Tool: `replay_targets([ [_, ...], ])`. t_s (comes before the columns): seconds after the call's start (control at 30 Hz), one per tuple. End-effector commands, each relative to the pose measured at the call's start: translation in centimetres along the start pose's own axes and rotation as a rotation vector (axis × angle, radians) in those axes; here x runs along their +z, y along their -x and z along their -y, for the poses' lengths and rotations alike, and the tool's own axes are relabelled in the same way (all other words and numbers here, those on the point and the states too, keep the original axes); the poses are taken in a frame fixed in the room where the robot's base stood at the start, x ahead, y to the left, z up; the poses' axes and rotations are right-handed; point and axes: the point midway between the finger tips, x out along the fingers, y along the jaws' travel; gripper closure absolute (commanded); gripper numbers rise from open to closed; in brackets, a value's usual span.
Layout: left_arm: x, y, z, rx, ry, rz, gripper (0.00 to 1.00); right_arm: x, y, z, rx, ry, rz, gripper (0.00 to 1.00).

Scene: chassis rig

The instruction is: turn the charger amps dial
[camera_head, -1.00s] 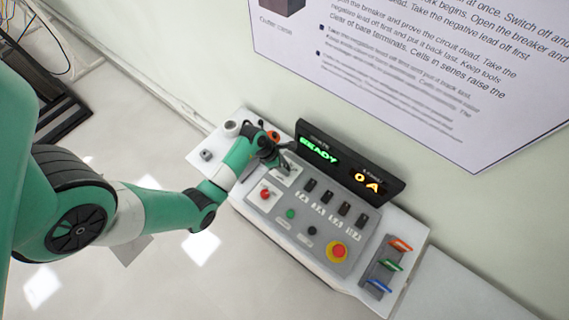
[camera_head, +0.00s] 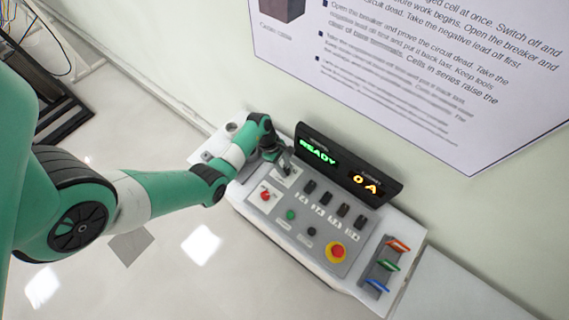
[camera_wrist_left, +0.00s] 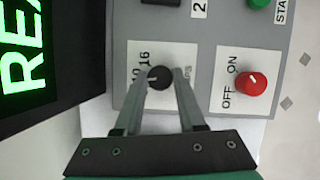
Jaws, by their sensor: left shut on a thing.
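The charger amps dial (camera_wrist_left: 159,77) is a small black round knob on a white label plate with numbers such as 16. In the left wrist view both fingers of my left gripper (camera_wrist_left: 160,82) reach it from below and are shut on its sides. In the head view my left gripper (camera_head: 284,164) is at the panel's upper left corner and hides most of the dial. The display (camera_head: 348,166) reads READY in green and 0 A in amber. My right gripper is not in view.
The grey panel (camera_head: 327,269) also carries a red ON/OFF knob (camera_wrist_left: 251,84), a green button (camera_head: 291,215), several black switches and a red-yellow stop button (camera_head: 335,250). A wall poster (camera_head: 420,70) is behind.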

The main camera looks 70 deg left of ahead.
Motion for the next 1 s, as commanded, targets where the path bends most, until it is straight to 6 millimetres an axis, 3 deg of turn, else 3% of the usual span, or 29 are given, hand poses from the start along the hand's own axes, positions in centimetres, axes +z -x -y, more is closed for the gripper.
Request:
replay_targets([
  [0.3,0.00,-0.03,-0.11,-0.047,-0.113,0.000,1.00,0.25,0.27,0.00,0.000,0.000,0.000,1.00],
  [0.8,-0.01,-0.01,-0.09,-0.054,-0.132,-0.001,1.00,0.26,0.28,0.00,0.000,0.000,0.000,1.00],
  [0.83,-0.01,-0.01,-0.09,-0.054,-0.132,-0.001,0.56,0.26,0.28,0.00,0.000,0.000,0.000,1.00],
  [0.97,-0.01,-0.01,-0.09,-0.054,-0.131,-0.001,0.32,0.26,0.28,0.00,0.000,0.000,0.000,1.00],
  [1.0,-0.01,-0.02,-0.09,-0.054,-0.131,-0.001,0.31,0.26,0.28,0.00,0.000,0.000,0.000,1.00],
])
